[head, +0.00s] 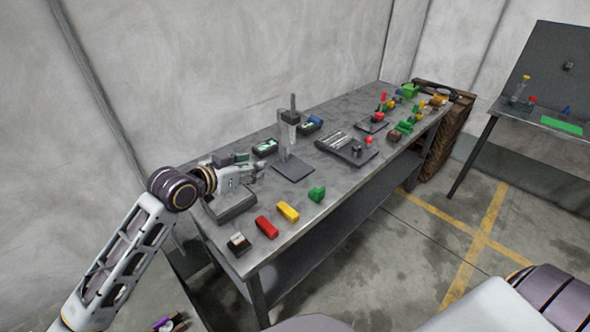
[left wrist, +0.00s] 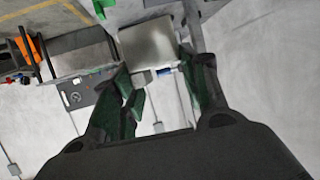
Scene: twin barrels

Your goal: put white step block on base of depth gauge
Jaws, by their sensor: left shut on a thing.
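My left gripper (head: 250,172) reaches over the near left part of the bench, left of the depth gauge (head: 287,140). It is shut on a pale thing, which I take to be the white step block (left wrist: 163,100); it shows between the fingers in the left wrist view, its outline unclear. In the head view the gripper mostly hides it. The gauge stands upright on a flat dark grey base (head: 295,170); its top face looks clear. The gripper is apart from the base. My right gripper is not in view.
A grey tray (head: 232,207) lies below my left gripper. Red (head: 266,228), yellow (head: 288,211) and green (head: 317,194) blocks line the bench's front edge. A dark box (head: 238,244) sits at the near corner. A slotted grey holder (head: 345,148) stands right of the gauge.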

